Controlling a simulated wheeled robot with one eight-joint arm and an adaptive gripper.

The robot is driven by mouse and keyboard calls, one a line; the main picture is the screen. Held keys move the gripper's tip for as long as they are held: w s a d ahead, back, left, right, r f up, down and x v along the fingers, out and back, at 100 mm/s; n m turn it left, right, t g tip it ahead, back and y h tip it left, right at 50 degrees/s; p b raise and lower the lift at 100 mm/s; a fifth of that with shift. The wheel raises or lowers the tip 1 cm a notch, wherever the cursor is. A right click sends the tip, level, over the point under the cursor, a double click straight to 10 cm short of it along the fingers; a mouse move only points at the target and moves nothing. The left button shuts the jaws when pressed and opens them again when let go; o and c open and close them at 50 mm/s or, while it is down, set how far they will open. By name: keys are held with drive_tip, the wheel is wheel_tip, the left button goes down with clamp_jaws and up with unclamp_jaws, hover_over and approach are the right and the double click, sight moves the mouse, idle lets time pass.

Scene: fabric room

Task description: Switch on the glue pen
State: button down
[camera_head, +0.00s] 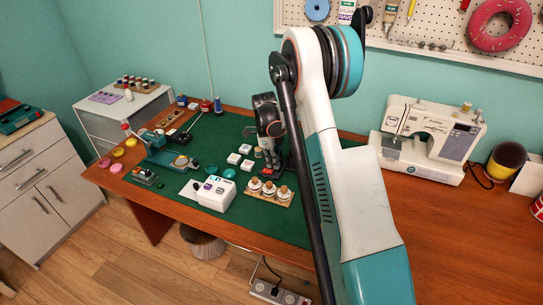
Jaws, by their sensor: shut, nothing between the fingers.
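I cannot surely tell which item is the glue pen at this size. A small white box (216,194) with dark and purple markings on its front stands near the front edge of the green mat (208,138). A slim dark stick (187,125) lies on a dark base toward the back left of the mat. My gripper (273,168) points down over the mat, right of the white box and behind a wooden holder. It is shut and empty, and apart from the white box. My arm hides part of the mat's right side.
A wooden holder (268,194) with several white-capped jars sits right of the white box. Several white blocks (233,158) lie left of my gripper. A teal press-like tool (172,160) stands at left. A sewing machine (430,138) stands at right. The table's front right (455,240) is bare.

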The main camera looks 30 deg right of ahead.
drive_tip(key=shift+s+f, duration=0.1)
drive_tip(key=shift+f, duration=0.9)
drive_tip(key=shift+s+d+f+t+b, duration=0.2)
drive_tip(key=shift+f+t+b, duration=0.1)
drive_tip(key=shift+f+b, duration=0.2)
drive_tip(key=shift+w+r, duration=0.1)
drive_tip(key=shift+r, duration=0.2)
drive_tip(key=shift+r+p, duration=0.4)
drive_tip(key=shift+r, duration=0.25)
drive_tip(key=shift+r, duration=0.1)
